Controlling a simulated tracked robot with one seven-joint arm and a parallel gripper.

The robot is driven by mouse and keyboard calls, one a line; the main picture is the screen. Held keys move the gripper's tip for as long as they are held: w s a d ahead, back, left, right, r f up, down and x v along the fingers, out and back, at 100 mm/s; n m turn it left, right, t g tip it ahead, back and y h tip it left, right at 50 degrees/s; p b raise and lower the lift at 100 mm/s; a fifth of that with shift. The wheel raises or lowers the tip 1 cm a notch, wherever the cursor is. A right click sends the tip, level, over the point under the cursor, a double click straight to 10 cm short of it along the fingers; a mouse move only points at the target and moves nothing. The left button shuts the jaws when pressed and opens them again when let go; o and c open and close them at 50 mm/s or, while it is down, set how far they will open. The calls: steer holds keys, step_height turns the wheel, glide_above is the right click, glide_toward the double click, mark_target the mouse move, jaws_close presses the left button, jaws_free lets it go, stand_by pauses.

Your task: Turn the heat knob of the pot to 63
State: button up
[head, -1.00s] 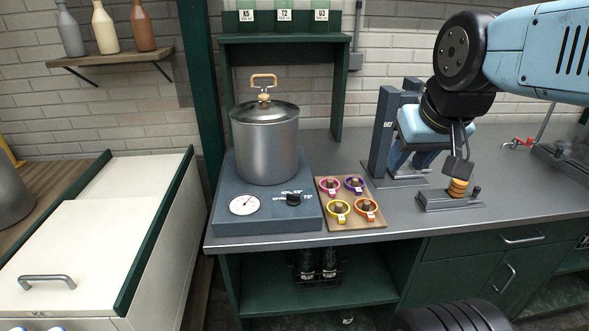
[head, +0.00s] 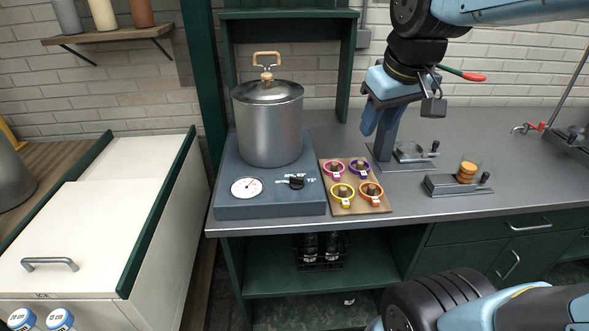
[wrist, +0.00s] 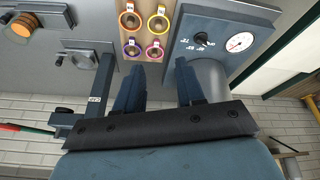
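The steel pot (head: 270,125) with its lidded top stands on a blue-grey heater base (head: 232,209). The black heat knob (head: 296,182) is on the base's front right, with small temperature marks around it. I cannot read its exact setting. A round white dial with a red needle (head: 246,187) is left of the knob. In the wrist view the knob (wrist: 200,39) and dial (wrist: 238,42) show at the upper right. My gripper (wrist: 158,82) is open and empty, its two blue fingers apart. In the head view it hangs above the counter, right of the pot and apart from the knob.
A wooden board (head: 347,209) with several coloured rings lies right of the base. A dark upright stand (head: 383,145) and a small fixture with an orange stack in a glass (head: 468,170) are farther right. A green shelf post (head: 203,90) stands left of the pot.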

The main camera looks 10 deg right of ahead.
steer(key=w+a+f+n+g, duration=0.2)
steer(key=w+a+n, duration=0.3)
steer(key=w+a, duration=0.15)
steer(key=n+g, duration=0.2)
steer(key=n, duration=0.3)
glide_toward(297, 177)
step_height(297, 177, down, 9)
steer(key=shift+w+a+r, duration=0.1)
steer(key=shift+a+r, duration=0.05)
jaws_close()
